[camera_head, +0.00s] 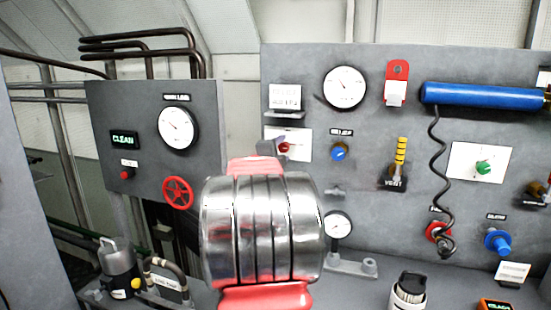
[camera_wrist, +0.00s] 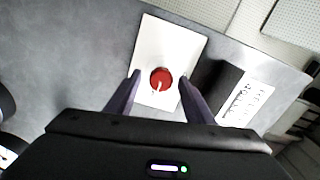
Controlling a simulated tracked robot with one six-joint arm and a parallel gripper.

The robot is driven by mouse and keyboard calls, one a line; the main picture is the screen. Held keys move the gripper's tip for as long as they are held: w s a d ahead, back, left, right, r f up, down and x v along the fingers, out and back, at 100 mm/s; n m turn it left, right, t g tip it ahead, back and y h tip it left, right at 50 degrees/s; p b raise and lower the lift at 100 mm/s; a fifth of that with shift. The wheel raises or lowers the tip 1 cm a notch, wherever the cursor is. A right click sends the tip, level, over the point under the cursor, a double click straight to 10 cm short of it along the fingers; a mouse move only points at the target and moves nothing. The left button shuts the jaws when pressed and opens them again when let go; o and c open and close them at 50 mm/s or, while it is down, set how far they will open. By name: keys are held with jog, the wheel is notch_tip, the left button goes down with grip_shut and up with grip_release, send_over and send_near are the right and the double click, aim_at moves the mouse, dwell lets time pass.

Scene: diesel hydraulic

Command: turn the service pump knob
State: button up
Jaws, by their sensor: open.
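A red round knob (camera_wrist: 161,80) with a pale pointer line sits on a white plate (camera_wrist: 180,42) on the grey panel. In the head view the red knob (camera_head: 284,147) is partly hidden by my gripper (camera_head: 268,148). In the wrist view my gripper (camera_wrist: 159,76) is open, with one dark finger on each side of the knob. Gaps show between the fingers and the knob, and nothing is held. Its label is too small to read, so I cannot confirm it is the service pump knob.
A dark block (camera_wrist: 217,85) juts out beside the plate. On the panel are a blue knob (camera_head: 339,152), a gauge (camera_head: 345,87), a blue cylinder (camera_head: 480,96) with coiled hose and a green knob (camera_head: 484,167). A red handwheel (camera_head: 178,192) is on the left box.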

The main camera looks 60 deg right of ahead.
jog(key=s+a, duration=0.2)
jog(key=a, duration=1.1)
jog(key=shift+a, duration=0.15)
jog(key=shift+s+f, duration=0.1)
jog(key=shift+s, duration=0.05)
dwell(0.3)
